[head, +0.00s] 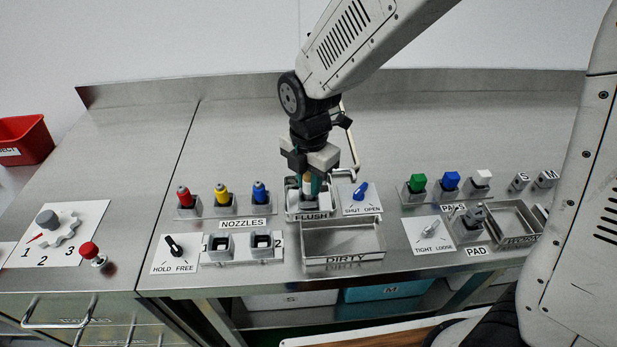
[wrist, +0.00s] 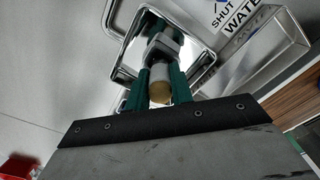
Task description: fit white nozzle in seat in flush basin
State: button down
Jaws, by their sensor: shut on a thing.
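My gripper (head: 309,186) points down over the flush basin (head: 290,208), behind the FLUSH label. Its green fingers are shut on the white nozzle, which has a tan end; it shows best in the wrist view (wrist: 159,77) between the fingertips (wrist: 160,90). In the wrist view a grey square block (wrist: 166,42), seemingly the seat, stands in the shiny basin (wrist: 203,60) right beyond the nozzle. The nozzle's far end meets or overlaps this block in the picture. I cannot tell whether it is inside, touching or just above it.
A bent faucet pipe (head: 352,160) rises close behind the basin. A blue SHUT/OPEN water lever (head: 360,191) is at its right. The DIRTY tray (head: 342,240) lies in front. Red (head: 185,198), yellow (head: 221,195) and blue (head: 259,192) nozzles stand in holders at the left.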

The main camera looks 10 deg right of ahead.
jog(key=shift+f, duration=0.55)
dwell(0.4)
jog(key=c, duration=1.1)
grip_release()
jog(key=shift+c, duration=0.2)
jog(key=shift+r, duration=0.1)
notch_tip(320, 180, up, 8)
jog(key=shift+f, duration=0.2)
jog(key=shift+m, duration=0.6)
jog(key=s+d+r+m, duration=0.5)
jog(key=s+d+m, duration=0.4)
jog(key=m, duration=0.3)
jog(key=s+d+r+m+t, duration=0.1)
jog(key=s+d+r+m, duration=0.4)
jog(key=s+d+m, duration=0.5)
jog(key=d+m, duration=0.1)
jog(key=m, duration=0.2)
jog(key=shift+s+d+r, duration=0.15)
jog(key=shift+s+d, duration=0.1)
jog(key=shift+d, duration=0.05)
